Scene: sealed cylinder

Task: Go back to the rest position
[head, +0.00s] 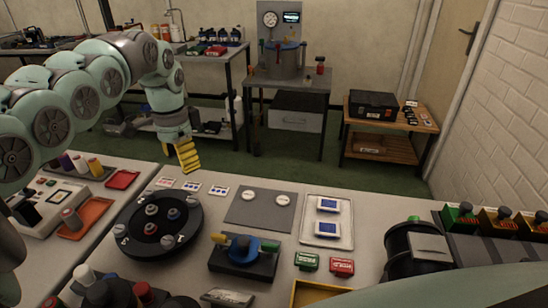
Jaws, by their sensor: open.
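My arm reaches in from the left in the head view, and my gripper (188,156) hangs down at its end with yellow fingers. It is above the far edge of the light work table (270,185), over the gap towards the floor. I see nothing held in the fingers. The fingers overlap from this angle, so the space between them does not show. A large metal cylinder (285,62) with coloured clamps around its lid stands on a grey table at the back, away from my gripper.
A wooden bench (390,135) stands back right.

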